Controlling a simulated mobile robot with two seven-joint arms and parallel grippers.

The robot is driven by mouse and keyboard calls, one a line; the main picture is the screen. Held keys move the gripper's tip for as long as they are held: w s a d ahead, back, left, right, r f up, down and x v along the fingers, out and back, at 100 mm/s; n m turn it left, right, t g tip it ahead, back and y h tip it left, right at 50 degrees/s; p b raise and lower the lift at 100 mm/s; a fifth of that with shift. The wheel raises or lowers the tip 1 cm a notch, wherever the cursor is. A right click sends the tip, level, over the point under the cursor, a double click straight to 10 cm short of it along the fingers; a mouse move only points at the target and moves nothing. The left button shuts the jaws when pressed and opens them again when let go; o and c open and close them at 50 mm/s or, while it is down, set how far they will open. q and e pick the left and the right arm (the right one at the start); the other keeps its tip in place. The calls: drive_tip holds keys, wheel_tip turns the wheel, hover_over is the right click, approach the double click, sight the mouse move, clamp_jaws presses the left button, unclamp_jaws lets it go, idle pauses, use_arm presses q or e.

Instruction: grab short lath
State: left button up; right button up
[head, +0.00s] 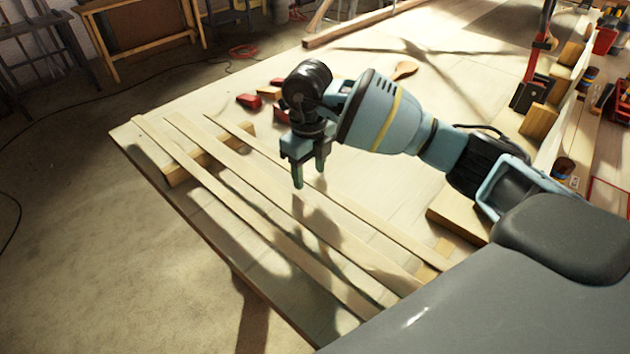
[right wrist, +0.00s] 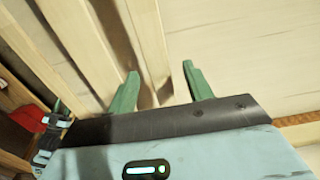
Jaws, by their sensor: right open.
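Three pale wooden laths lie side by side: a near lath (head: 235,208), a middle lath (head: 240,173) and a far lath (head: 375,222). I cannot tell surely which is the short one. My right gripper (head: 309,174) points down above the far lath, open and empty. In the right wrist view its green fingers (right wrist: 160,76) stand apart, with a lath (right wrist: 148,40) showing between and below them. Another lath (right wrist: 72,38) shows to the left. A small part with a green tip (right wrist: 50,135) at lower left looks like my left gripper; its jaws are unclear.
The laths rest across a wooden support block (head: 205,158) at the left and another block (head: 438,262) at the right. The bench top (head: 370,160) beyond the laths is mostly clear.

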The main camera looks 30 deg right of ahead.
sight(310, 178)
drive_tip(key=c, duration=1.1)
wheel_tip(310, 178, up, 10)
